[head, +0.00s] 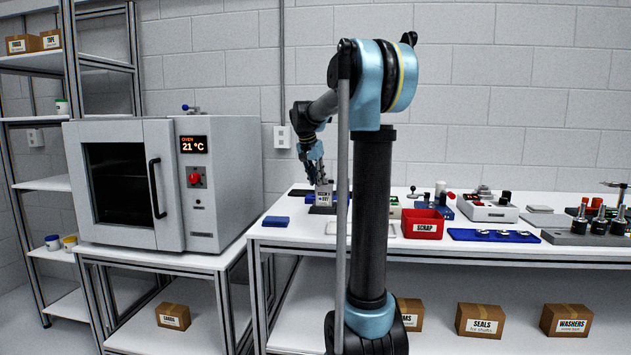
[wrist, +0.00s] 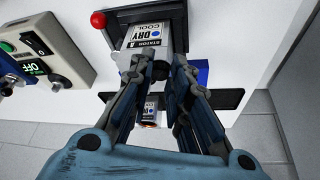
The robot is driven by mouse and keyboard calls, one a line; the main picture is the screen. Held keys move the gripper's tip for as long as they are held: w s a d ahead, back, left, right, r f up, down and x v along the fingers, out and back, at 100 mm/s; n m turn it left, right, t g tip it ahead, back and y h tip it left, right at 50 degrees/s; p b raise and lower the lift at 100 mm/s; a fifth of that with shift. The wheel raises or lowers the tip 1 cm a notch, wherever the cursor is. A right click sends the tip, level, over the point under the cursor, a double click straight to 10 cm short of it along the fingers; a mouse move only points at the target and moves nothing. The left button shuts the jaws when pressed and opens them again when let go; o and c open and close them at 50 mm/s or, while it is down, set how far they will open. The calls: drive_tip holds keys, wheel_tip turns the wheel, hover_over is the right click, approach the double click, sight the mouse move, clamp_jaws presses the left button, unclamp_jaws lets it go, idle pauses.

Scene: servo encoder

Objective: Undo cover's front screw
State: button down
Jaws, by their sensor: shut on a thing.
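A silver unit with printed labels (head: 323,197) stands near the left end of the white bench; the wrist view shows its label face (wrist: 146,35). My gripper (head: 318,180) reaches down to it from above. In the wrist view my gripper (wrist: 158,68) has its two fingers closed around a small dark knob (wrist: 160,70) at the unit's near edge, which looks like the cover's front screw. The fingers hide most of the knob, and I cannot see its thread. A smaller labelled part (wrist: 151,106) shows between the fingers below.
A red SCRAP bin (head: 422,223) and a blue tray (head: 493,236) stand to the right on the bench. A blue block (head: 276,221) lies left of the unit. The wrist view shows a red ball knob (wrist: 98,20) and a control box (wrist: 45,45) close by.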

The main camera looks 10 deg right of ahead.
drive_tip(key=shift+w, duration=0.1)
drive_tip(key=c, duration=1.5)
unclamp_jaws()
drive_tip(key=v, duration=1.2)
drive_tip(key=shift+a, duration=0.1)
drive_tip(key=shift+f, duration=0.1)
